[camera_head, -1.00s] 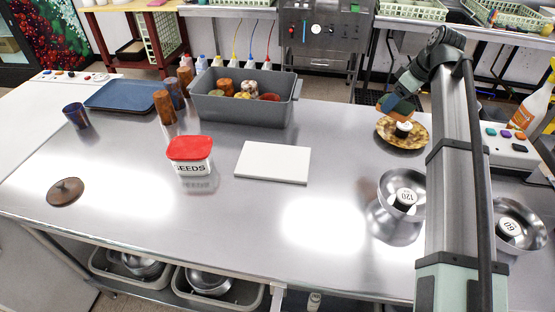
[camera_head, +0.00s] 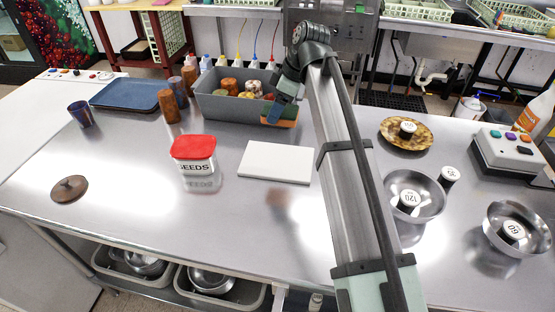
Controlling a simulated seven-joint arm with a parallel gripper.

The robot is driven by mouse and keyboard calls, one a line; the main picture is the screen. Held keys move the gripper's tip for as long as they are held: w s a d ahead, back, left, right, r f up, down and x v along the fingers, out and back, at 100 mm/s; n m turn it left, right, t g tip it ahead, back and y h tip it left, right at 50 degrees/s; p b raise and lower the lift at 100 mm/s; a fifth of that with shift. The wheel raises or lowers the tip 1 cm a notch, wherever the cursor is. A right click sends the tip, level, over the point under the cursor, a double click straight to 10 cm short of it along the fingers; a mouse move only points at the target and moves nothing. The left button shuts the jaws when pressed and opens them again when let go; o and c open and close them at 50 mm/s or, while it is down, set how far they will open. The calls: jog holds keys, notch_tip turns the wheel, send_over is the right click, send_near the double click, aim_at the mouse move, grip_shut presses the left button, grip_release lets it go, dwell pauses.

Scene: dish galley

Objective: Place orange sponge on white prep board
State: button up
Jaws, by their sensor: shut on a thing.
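The white prep board (camera_head: 276,163) lies flat on the steel table near the middle of the picture. My gripper (camera_head: 278,112) is shut on the orange sponge (camera_head: 288,123). The sponge is held up in the air, overlapping the right end of the grey bin in the picture and showing just beyond the board's far edge. The blue-green fingers cover part of the sponge. The board's top is bare.
A red-lidded SEEDS tub (camera_head: 194,154) stands left of the board. The grey bin (camera_head: 228,108) with several items is behind it. On the right are a speckled plate (camera_head: 391,137), a steel bowl (camera_head: 429,208) and another bowl (camera_head: 531,243).

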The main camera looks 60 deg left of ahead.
aim_at(291, 121)
jog(key=f, duration=0.2)
jog(key=s+f, duration=0.1)
jog(key=f, duration=0.1)
notch_tip(291, 121, down, 11)
jog(key=shift+w+a+f, duration=0.1)
dwell(0.6)
jog(key=o, duration=1)
jog(key=v, duration=1.2)
